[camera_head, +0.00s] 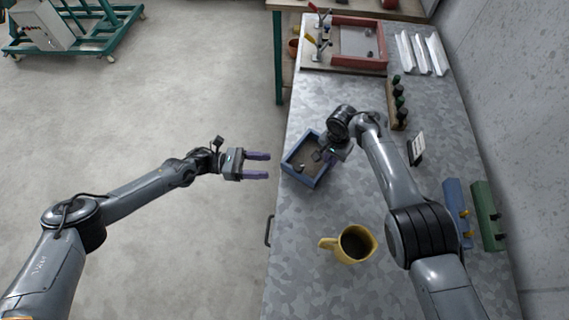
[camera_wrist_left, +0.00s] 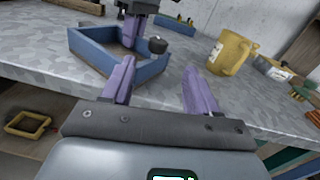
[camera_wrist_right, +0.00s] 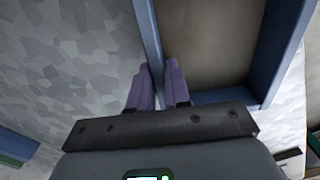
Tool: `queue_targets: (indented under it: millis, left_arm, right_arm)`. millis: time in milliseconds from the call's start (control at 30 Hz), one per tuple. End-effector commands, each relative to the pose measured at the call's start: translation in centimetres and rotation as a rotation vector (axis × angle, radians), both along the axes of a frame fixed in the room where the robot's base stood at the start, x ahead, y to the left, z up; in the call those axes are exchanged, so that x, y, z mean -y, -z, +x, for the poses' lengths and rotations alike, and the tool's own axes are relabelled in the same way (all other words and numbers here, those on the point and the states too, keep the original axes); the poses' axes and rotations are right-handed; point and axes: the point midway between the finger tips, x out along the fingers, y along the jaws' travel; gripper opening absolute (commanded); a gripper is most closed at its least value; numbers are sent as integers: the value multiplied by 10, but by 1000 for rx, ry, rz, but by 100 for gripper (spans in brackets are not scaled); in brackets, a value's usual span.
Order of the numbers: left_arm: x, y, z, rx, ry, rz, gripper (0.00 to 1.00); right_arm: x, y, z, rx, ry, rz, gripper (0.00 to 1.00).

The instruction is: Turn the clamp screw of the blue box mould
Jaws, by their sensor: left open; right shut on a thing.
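The blue box mould (camera_head: 292,172) lies near the left edge of the grey table, with a dull brown-grey inside. A dark round knob, seemingly the clamp screw (camera_wrist_left: 157,45), shows at the mould's near side in the left wrist view. My left gripper (camera_head: 269,165) is open and empty, left of the mould beyond the table edge, its fingers pointing at it. My right gripper (camera_head: 326,156) is shut on the mould's wall; in the right wrist view its fingers (camera_wrist_right: 160,80) straddle a blue wall (camera_wrist_right: 150,35), one on each side. The right arm partly hides the mould.
A yellow mug (camera_head: 356,244) stands in front of the mould. Blue (camera_head: 457,212) and green (camera_head: 487,215) blocks lie at the right. A rack of dark bottles (camera_head: 398,105) stands behind the right arm. A red frame (camera_head: 358,43) is at the back. Open floor lies left of the table.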

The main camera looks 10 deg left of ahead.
Motion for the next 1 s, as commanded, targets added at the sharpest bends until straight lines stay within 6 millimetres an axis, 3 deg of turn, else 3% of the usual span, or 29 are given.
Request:
queue_targets:
  millis: [167, 467, 1000]
  left_arm:
    - [9, 6, -9, -266, -38, -59, 59]
    - [24, 13, -24, -954, -121, -247, 59]
    - [28, 10, -46, -2179, -149, -751, 59]
  right_arm:
    - [0, 0, 0, 1, 0, 0, 0]
    - [0, 0, 0, 1, 0, 0, 0]
    - [0, 0, 0, 1, 0, 0, 0]
